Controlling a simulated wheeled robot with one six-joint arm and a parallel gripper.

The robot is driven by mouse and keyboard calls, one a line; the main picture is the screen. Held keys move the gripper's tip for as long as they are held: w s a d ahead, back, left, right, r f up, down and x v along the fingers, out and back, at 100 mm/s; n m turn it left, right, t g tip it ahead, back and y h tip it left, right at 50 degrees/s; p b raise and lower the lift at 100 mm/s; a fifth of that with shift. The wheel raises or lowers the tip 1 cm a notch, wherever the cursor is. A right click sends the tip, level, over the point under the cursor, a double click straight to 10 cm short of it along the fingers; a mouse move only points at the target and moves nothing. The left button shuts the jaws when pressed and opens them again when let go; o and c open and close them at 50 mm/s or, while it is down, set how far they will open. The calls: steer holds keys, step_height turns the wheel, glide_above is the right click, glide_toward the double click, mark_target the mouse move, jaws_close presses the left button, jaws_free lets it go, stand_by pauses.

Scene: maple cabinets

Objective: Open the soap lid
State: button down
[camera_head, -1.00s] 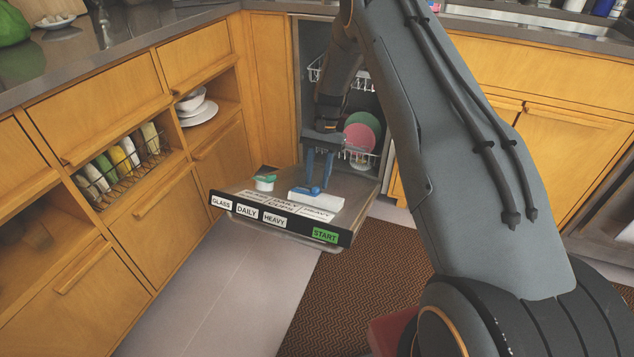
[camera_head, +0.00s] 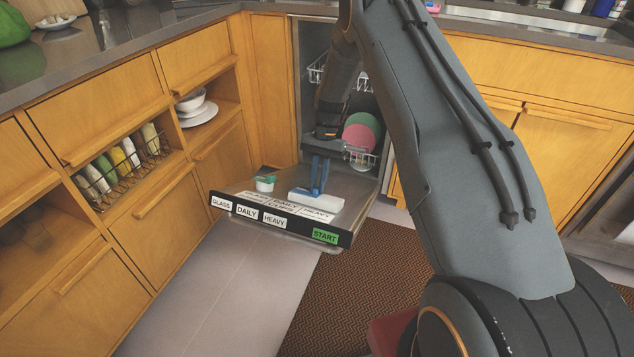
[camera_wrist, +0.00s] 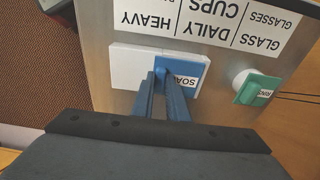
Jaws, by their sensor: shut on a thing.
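The soap dispenser (camera_head: 320,202) is a flat white block on the inner face of the lowered dishwasher door (camera_head: 240,190). In the wrist view, the dispenser (camera_wrist: 128,68) shows its white part at left. The blue soap lid (camera_wrist: 190,74), labelled SOAP, is over its right part and looks flat. My gripper (camera_head: 317,189) points down at the dispenser. In the wrist view, my gripper (camera_wrist: 162,76) is shut at the lid's left edge, on the lid or a raised part of it. The fingers hide the exact contact.
A green-topped rinse cap (camera_head: 265,179) sits beside the dispenser. Dishwasher racks with a pink plate and a green plate (camera_head: 361,133) are behind the door. Wooden cabinets (camera_head: 160,210) stand at left. A brown mat (camera_head: 340,290) covers the floor in front.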

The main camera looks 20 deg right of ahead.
steer(key=s+d+p, duration=0.1)
steer(key=d, duration=0.1)
steer(key=s+d+p, duration=0.1)
steer(key=s+d, duration=0.1)
steer(key=shift+r, duration=0.15)
steer(key=shift+s+d, duration=0.15)
steer(key=shift+d, duration=0.2)
steer(key=c, duration=1.7)
jaws_free()
steer(key=v, duration=0.7)
steer(key=shift+r, duration=0.3)
